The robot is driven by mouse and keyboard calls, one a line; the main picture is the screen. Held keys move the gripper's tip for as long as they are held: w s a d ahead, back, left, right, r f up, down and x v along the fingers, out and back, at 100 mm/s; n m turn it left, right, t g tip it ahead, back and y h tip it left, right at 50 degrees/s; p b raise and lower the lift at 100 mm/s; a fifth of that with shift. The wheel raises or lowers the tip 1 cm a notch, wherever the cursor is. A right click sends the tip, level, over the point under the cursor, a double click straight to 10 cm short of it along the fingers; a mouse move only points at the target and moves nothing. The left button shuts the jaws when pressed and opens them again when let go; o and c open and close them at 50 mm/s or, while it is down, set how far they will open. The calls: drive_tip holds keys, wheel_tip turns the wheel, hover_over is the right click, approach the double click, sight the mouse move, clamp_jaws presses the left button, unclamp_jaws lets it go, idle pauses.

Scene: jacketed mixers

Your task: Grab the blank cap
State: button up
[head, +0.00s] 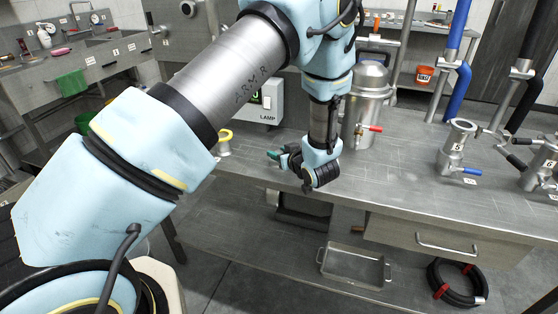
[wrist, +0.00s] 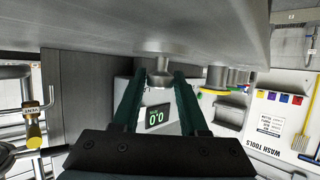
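My gripper (head: 274,155) is low over the bench in the head view, its teal fingers pointing left. In the wrist view the two fingers (wrist: 160,78) are apart. A small steel piece with a short stem and a rounded, wider end (wrist: 159,76) shows in the gap between the fingertips.
The steel bench (head: 400,185) shows inverted along the top of the wrist view. A yellow-ringed fitting (head: 224,138) stands left of my gripper. The LAMP box (head: 262,103) is behind it. A steel vessel with a red-handled valve (head: 367,105) stands close on the right.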

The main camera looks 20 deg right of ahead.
clamp_jaws()
drive_tip(key=shift+r, duration=0.15)
idle(0.4)
